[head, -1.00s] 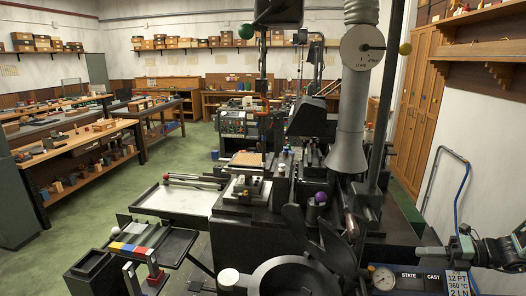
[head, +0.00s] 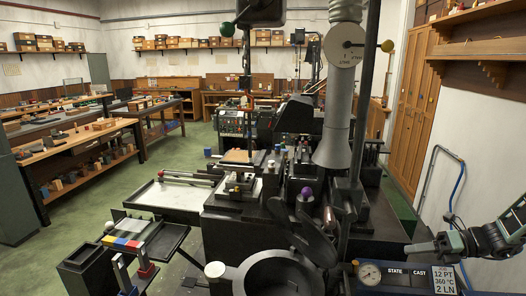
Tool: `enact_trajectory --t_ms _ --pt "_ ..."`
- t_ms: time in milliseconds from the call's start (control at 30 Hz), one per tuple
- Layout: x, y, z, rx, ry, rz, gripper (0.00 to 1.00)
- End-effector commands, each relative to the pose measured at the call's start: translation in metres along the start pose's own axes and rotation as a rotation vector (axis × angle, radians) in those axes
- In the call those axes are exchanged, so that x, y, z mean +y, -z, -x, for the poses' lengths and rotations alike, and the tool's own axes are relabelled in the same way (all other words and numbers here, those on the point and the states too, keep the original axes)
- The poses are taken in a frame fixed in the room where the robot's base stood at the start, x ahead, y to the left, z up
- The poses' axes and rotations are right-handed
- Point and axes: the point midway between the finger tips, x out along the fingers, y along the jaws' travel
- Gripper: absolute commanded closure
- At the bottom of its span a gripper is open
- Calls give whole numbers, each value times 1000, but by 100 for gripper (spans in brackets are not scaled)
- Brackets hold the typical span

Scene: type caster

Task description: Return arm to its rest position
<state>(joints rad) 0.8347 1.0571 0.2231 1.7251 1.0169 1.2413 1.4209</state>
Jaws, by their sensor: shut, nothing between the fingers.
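My arm enters from the right edge in the head view. My gripper (head: 413,250) is at its left end, pointing left, small and dark. It is shut, and I see nothing held in it. It appears just above the blue panel (head: 398,278) with a round gauge (head: 369,274) and a label (head: 443,280). I cannot tell the gap between the gripper and the panel.
The black casting machine (head: 240,215) fills the middle, with a grey vertical pipe (head: 338,110) above it. A round pot (head: 280,272) is at the front. A pale tray (head: 168,196) juts left. Green floor (head: 85,225) is open at left.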

Motion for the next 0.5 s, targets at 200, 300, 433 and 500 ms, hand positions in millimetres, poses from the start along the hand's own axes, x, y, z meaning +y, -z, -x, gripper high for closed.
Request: enact_trajectory --t_ms 200,300,433,500 --pt "29 4 -41 152 -20 190 100" --pt "49 10 -65 246 -40 317 100" --pt "82 26 -102 406 -89 547 100" --pt "106 41 -125 514 -134 713 100"
